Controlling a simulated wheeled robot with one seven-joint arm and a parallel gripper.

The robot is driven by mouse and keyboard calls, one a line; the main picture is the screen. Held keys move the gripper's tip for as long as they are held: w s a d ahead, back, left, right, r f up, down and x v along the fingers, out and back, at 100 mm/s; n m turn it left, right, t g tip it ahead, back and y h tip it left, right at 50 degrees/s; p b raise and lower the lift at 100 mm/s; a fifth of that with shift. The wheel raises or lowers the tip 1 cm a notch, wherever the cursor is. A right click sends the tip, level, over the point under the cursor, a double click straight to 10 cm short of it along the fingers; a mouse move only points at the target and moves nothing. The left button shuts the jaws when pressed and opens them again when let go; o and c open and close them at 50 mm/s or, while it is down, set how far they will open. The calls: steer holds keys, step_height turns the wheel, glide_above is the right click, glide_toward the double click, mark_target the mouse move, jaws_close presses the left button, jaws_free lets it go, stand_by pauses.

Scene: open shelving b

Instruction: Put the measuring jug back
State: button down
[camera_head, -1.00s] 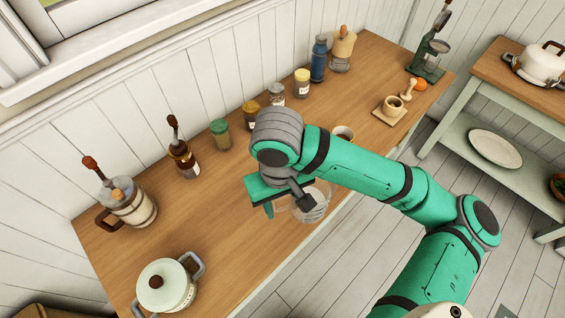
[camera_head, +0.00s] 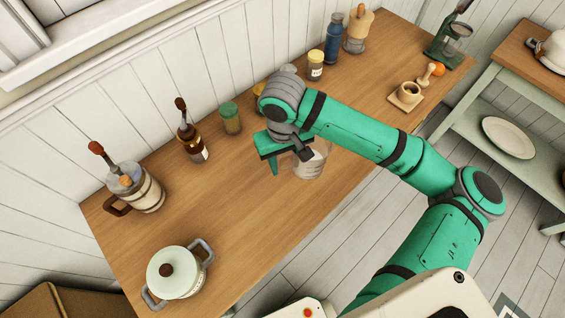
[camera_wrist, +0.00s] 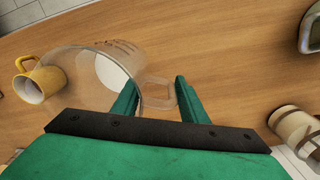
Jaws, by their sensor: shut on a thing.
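The measuring jug (camera_wrist: 92,72) is clear, with printed marks on its wall. In the wrist view its handle lies between the two green fingers of my gripper (camera_wrist: 157,98), which is shut on it. In the head view the jug (camera_head: 311,166) shows partly under my gripper (camera_head: 282,163), near the front edge of the wooden counter (camera_head: 235,215). My wrist and arm hide part of it. Whether its base touches the counter I cannot tell.
A yellow mug (camera_wrist: 38,80) stands near the jug. Jars, bottles and a grinder (camera_head: 357,32) line the back wall. A utensil crock (camera_head: 135,188) and lidded pot (camera_head: 176,272) stand at left. Bare counter lies between the pot and my gripper.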

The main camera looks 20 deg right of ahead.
steer(key=shift+w+d+f, duration=0.1)
steer(key=shift+w+f, duration=0.45)
steer(key=shift+f, duration=0.6)
steer(key=shift+w+d+f, duration=0.15)
steer(key=shift+w+f, duration=0.4)
steer(key=shift+f, duration=0.55)
steer(key=shift+w+d+f, duration=0.1)
steer(key=shift+w+f, duration=0.45)
steer(key=shift+f, duration=0.6)
steer(key=shift+f, duration=0.1)
steer(key=c, duration=1.1)
jaws_free()
steer(key=shift+a+f, duration=0.1)
steer(key=shift+s, duration=0.1)
step_height(320, 180, up, 12)
steer(key=shift+a+r, duration=0.1)
steer(key=shift+r, duration=0.1)
